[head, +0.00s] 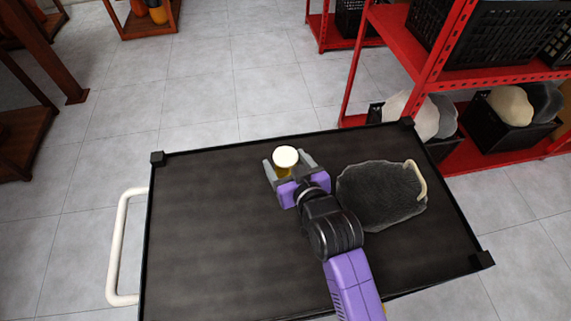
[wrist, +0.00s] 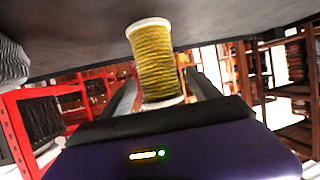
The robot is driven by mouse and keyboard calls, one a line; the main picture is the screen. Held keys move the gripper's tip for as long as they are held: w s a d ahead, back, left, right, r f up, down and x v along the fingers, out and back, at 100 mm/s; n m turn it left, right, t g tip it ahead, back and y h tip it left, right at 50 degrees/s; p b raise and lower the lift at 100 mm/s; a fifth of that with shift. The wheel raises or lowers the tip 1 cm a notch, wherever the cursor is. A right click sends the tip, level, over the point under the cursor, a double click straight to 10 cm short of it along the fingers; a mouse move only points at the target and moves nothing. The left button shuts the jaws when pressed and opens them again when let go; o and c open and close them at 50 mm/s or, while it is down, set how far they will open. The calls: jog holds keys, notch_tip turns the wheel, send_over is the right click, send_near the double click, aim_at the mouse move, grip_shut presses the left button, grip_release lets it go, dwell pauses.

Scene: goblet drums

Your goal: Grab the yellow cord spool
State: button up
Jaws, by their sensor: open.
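The yellow cord spool (head: 285,158) stands on the black cart top (head: 210,230), near its far edge. Its pale round end faces up in the head view. In the wrist view the spool (wrist: 155,65) shows yellow cord wound between two white end discs. My gripper (head: 288,165) is open, with one grey finger on each side of the spool. The wrist view also shows the spool between the fingers of my gripper (wrist: 160,92). I cannot tell whether either finger touches it.
A dark grey ribbed object with a pale handle (head: 385,195) lies on the cart right of my gripper. The cart has a raised rim and a white handle (head: 122,245) at left. Red shelves (head: 430,75) with black crates stand beyond. The cart's left half is clear.

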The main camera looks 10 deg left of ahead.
jog(key=shift+w+a+f, duration=0.1)
jog(key=shift+w+f, duration=0.05)
grip_shut()
dwell(0.4)
